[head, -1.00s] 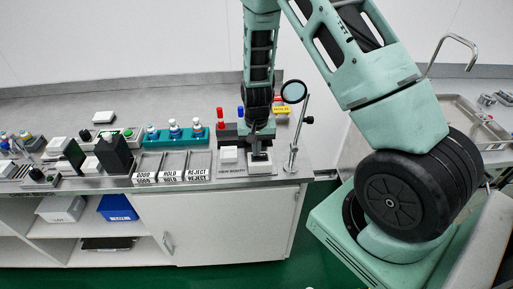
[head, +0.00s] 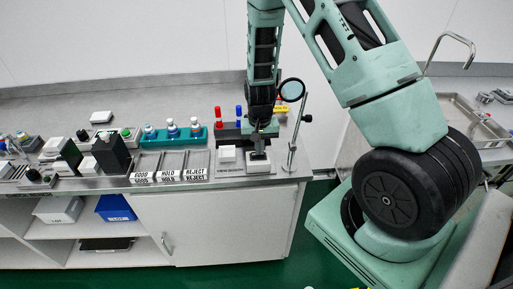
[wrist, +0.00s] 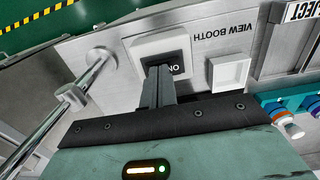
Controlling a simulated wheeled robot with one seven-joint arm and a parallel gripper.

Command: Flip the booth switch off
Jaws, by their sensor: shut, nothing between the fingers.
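The booth switch (wrist: 179,62) is a dark rocker in a white frame on a grey panel marked VIEW BOOTH; the word ON shows on it in the wrist view. In the head view its white frame (head: 258,168) stands at the right end of the bench. My gripper (wrist: 158,70) is shut and empty. Its fingertips are at the rocker, over part of it beside the ON mark. I cannot tell whether they touch it. In the head view my gripper (head: 258,153) points down over the switch and hides part of it.
A white block (wrist: 230,72) sits beside the switch on the panel. A metal post (head: 295,135) with a round lens (head: 292,90) stands close on the other side. Trays marked GOOD, HOLD and REJECT (head: 170,165) lie to the left in the head view.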

